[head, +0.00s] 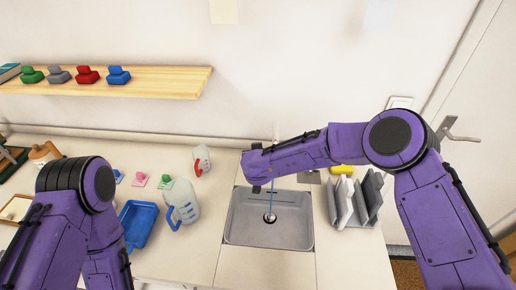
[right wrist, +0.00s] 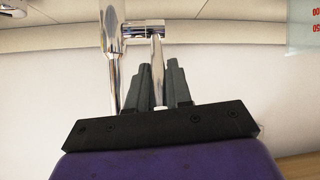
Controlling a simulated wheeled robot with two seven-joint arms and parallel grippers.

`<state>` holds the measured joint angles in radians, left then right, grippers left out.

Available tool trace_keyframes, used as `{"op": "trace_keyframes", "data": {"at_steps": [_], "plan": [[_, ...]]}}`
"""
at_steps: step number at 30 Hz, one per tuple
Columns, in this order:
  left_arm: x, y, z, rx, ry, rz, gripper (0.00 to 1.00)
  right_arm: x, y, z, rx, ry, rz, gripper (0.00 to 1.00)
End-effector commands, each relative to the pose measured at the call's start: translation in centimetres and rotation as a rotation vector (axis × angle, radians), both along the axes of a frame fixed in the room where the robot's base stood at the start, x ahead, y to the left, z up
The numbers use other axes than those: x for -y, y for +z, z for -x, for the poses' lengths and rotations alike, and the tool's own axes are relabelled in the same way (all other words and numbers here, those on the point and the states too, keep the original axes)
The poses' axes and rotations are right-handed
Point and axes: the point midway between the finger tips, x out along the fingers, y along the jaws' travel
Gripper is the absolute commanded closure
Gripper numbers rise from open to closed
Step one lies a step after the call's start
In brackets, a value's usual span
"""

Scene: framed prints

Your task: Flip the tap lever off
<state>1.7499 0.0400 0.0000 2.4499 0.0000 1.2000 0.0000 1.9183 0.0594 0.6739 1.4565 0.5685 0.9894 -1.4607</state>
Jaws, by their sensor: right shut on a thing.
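In the right wrist view, the tap (right wrist: 110,62) is polished chrome, with a tall shiny body and a short cross cylinder. Its slim chrome lever (right wrist: 157,50) runs from that cylinder down between the dark fingers of my right gripper (right wrist: 159,66), which is shut on it. In the head view, my right arm reaches in from the right over the back of the sink (head: 238,226) and hides most of the tap. A thin blue stream of water runs down toward the drain. My left gripper is out of view; only its arm shows at lower left.
A blue tray (head: 138,222), a jug (head: 181,202) and a measuring cup (head: 202,160) stand left of the sink. A rack with grey plates (head: 346,202) and a yellow item (head: 341,170) are on the right. A wooden shelf (head: 150,82) hangs at upper left.

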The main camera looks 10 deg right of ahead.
Motion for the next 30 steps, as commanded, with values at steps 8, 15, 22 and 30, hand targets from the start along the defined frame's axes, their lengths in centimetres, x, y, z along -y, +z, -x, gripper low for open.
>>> {"op": "trace_keyframes", "data": {"at_steps": [8,15,22,30], "plan": [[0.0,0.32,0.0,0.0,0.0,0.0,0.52,0.03,0.08,-0.17,-0.01,0.0,-0.002,1.0],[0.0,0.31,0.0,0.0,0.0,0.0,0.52,0.01,0.1,-0.17,-0.009,-0.001,-0.002,0.61],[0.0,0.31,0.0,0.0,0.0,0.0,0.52,0.02,0.08,-0.14,-0.009,-0.001,-0.002,0.59],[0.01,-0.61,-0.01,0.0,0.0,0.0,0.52,0.01,-0.4,-0.01,0.006,0.0,0.002,0.59]]}}
